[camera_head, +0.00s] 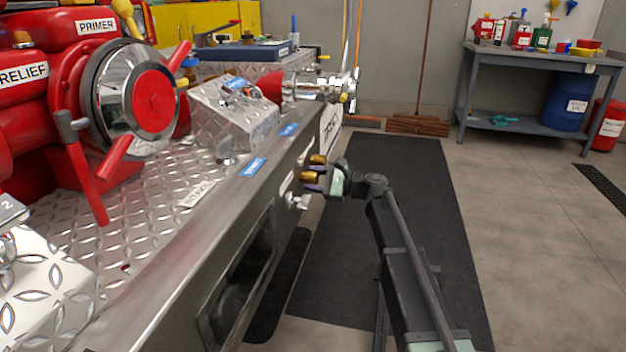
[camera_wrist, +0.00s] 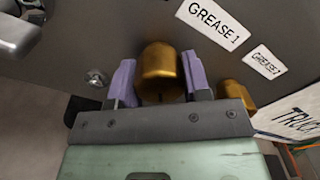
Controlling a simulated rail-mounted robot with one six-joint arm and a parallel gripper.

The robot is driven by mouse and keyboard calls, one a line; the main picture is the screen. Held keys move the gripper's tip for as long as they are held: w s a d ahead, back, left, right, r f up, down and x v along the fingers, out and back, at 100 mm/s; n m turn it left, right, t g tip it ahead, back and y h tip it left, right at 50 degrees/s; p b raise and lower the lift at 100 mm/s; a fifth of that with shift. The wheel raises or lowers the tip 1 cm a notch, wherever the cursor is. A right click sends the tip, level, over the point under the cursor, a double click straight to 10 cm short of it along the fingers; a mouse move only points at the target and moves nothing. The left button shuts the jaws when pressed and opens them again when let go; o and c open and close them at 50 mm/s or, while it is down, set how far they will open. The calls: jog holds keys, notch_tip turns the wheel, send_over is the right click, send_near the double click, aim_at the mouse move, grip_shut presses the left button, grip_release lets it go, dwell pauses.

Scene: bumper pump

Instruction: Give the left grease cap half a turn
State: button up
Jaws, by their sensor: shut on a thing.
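The left grease cap is a brass dome (camera_wrist: 160,68) on the panel, under the label GREASE 1 (camera_wrist: 218,22). My gripper (camera_wrist: 159,82) is shut on it, with one purple finger at each side. In the head view my gripper (camera_head: 312,178) reaches the panel from the right, and its fingers are around the nearer brass cap (camera_head: 309,177). The second brass cap (camera_wrist: 235,96) is to the right, close to my right finger; it shows in the head view (camera_head: 318,159) as the farther cap. The gripper body hides part of both caps in the wrist view.
A metal knob (camera_head: 298,202) is on the panel near the caps; a small fitting (camera_wrist: 96,77) is left of my left finger. A red pump with a chrome and red wheel (camera_head: 153,100) stands on the deck. A dark mat (camera_head: 430,230) covers open floor.

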jog(key=m, duration=0.6)
jog(key=shift+s, duration=0.1)
dwell(0.4)
jog(key=o, duration=0.9)
jog(key=shift+o, duration=0.2)
jog(key=s+d, duration=0.2)
jog(key=d, duration=0.8)
jog(key=shift+d, duration=0.3)
